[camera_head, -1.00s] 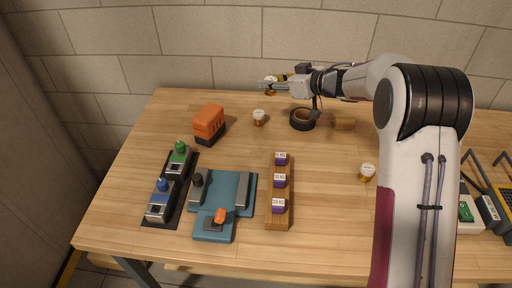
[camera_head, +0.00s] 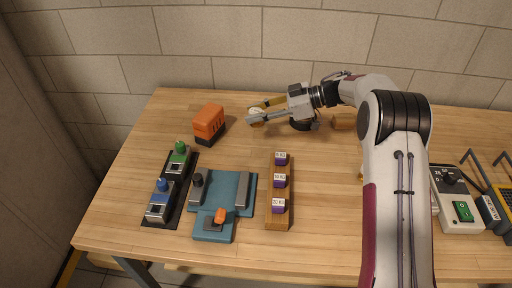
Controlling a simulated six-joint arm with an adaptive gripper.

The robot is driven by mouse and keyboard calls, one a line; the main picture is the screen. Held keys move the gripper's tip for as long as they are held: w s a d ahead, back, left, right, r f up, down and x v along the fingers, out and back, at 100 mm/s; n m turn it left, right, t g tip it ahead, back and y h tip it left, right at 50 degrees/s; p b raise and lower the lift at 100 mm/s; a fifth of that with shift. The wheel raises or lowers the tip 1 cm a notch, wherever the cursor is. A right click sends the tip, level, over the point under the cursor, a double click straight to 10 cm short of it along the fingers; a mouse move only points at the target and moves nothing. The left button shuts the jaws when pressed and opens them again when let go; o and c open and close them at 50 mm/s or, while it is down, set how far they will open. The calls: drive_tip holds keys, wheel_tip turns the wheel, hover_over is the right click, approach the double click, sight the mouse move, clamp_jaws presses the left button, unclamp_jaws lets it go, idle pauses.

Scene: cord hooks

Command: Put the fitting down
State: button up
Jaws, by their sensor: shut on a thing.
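My gripper (camera_head: 256,112) reaches left over the back of the table. It is shut on a fitting with a white top (camera_head: 255,110), and its fingers cover much of it. Amber-brown shows just below the fingers; I cannot tell whether this is the held fitting's lower part or another fitting on the table. I cannot tell whether the held fitting touches the wood.
An orange and black block (camera_head: 208,123) stands left of my gripper. In front are a teal fixture (camera_head: 231,188), a wooden rack with purple weights (camera_head: 279,190) and a blue-and-green switch unit (camera_head: 170,188). A brown cylinder (camera_head: 342,122) lies right. Devices (camera_head: 459,205) fill the right end.

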idle(0.3)
drive_tip(key=shift+f, duration=3.15)
drive_tip(key=shift+f, duration=1.85)
drive_tip(key=shift+f, duration=0.15)
drive_tip(key=o, duration=1.1)
drive_tip(key=shift+o, duration=0.2)
